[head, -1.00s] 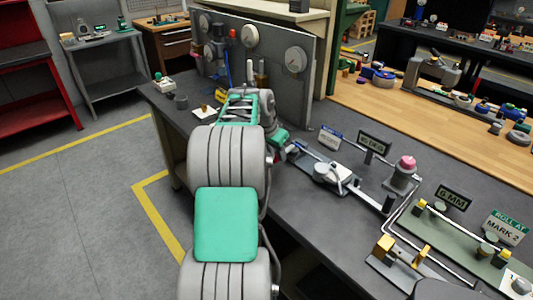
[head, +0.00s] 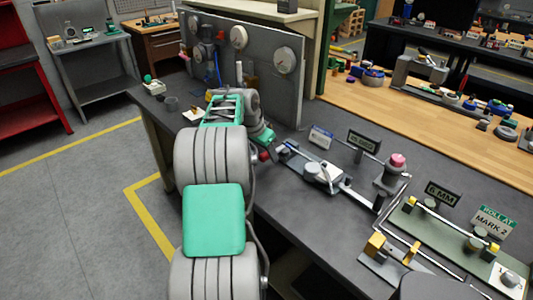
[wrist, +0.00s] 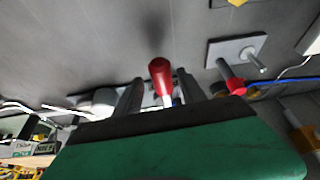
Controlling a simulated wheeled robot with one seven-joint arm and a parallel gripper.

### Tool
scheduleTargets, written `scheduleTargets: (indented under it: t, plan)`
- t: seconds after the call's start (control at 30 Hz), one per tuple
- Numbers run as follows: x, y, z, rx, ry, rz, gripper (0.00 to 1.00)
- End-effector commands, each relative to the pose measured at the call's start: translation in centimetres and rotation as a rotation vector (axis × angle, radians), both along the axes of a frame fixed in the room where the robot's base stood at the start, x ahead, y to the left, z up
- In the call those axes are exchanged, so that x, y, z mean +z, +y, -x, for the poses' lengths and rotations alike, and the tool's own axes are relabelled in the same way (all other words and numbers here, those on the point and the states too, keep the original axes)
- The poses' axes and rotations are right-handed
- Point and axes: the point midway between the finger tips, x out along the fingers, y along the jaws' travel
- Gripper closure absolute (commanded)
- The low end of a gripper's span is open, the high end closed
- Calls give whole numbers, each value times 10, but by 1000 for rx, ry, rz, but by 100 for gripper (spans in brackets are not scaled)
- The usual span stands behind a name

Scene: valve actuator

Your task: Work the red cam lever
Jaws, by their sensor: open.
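The red cam lever shows in the wrist view as a rounded red knob (wrist: 160,72) on a pale stem. It lies between the two dark fingers of my gripper (wrist: 157,90), with a visible gap on each side. My gripper is open and holds nothing. Its green and black body hides the lower part of the lever. In the head view my gripper (head: 268,143) is low over the near edge of the grey bench, and a small red part (head: 264,156) shows beside it. I cannot tell from there how deep the knob sits between the fingers.
In the wrist view a second red part (wrist: 231,80) stands right of the fingers, near a grey plate (wrist: 236,48). In the head view a fixture with a pale lever (head: 322,175) lies right of my gripper. An upright gauge panel (head: 262,62) stands behind.

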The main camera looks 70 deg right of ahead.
Motion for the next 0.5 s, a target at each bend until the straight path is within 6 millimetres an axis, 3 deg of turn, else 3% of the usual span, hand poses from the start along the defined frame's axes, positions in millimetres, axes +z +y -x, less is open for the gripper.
scheduleTargets:
  t: [0.27,0.5]
  plan:
    - [2,1,-1,1,0,0,51]
    - [39,14,-8,2,-2,3,51]
